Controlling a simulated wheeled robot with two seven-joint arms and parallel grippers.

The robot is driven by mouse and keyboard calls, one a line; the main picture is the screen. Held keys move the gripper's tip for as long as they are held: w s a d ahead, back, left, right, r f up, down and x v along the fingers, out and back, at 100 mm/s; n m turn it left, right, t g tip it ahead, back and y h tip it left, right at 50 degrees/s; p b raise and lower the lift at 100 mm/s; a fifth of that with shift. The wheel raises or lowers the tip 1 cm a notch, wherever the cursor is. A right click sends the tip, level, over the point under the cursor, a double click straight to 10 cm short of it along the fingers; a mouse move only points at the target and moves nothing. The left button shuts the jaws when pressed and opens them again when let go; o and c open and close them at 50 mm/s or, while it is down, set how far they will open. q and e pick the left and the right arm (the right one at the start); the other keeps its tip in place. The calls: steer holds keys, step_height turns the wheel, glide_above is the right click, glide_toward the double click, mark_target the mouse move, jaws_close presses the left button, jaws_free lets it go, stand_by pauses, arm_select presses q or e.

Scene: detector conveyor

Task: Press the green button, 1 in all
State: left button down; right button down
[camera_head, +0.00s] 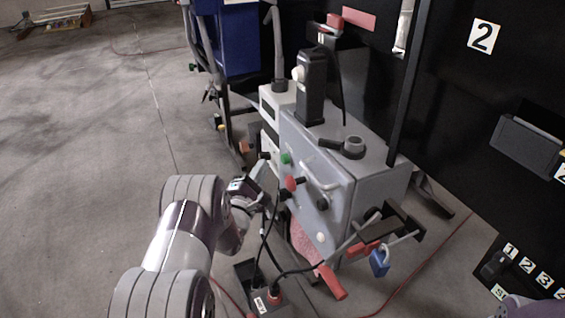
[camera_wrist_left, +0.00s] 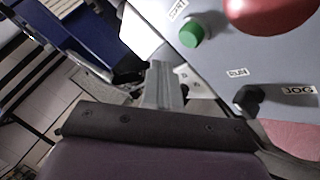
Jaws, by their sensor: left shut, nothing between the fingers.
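The green button (camera_head: 286,158) sticks out of the upper left of a grey control box's front face (camera_head: 320,175). It also shows in the left wrist view (camera_wrist_left: 191,34), next to a white label. My left gripper (camera_head: 264,170) is shut and empty, just left of and below the green button in the head view. In the left wrist view its closed fingertips (camera_wrist_left: 160,68) point up, below and left of the button, with a visible gap in the picture. Contact is not seen. My right gripper is not in view.
A red button (camera_head: 291,183) and a black knob (camera_head: 322,203) sit close to the green button, beside a pale handle. The wrist view shows RUN and JOG labels near a black selector (camera_wrist_left: 248,98). Cables and a blue padlock (camera_head: 379,262) hang lower. Open floor lies left.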

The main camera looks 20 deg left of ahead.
arm_select(q)
steer(key=shift+w+d, duration=0.75)
steer(key=shift+w, duration=0.15)
stand_by(1.4)
steer(key=shift+w+d, duration=0.3)
steer(key=shift+w+d+b, duration=0.3)
steer(key=shift+w+b, duration=0.1)
stand_by(0.9)
steer(key=shift+s+a, duration=0.6)
steer(key=shift+s, duration=0.1)
steer(key=s+a, duration=0.1)
steer(key=s, duration=0.1)
steer(key=s+a+p, duration=0.1)
steer(key=s+a, duration=0.1)
steer(key=shift+a+p, duration=0.1)
steer(key=shift+p, duration=0.2)
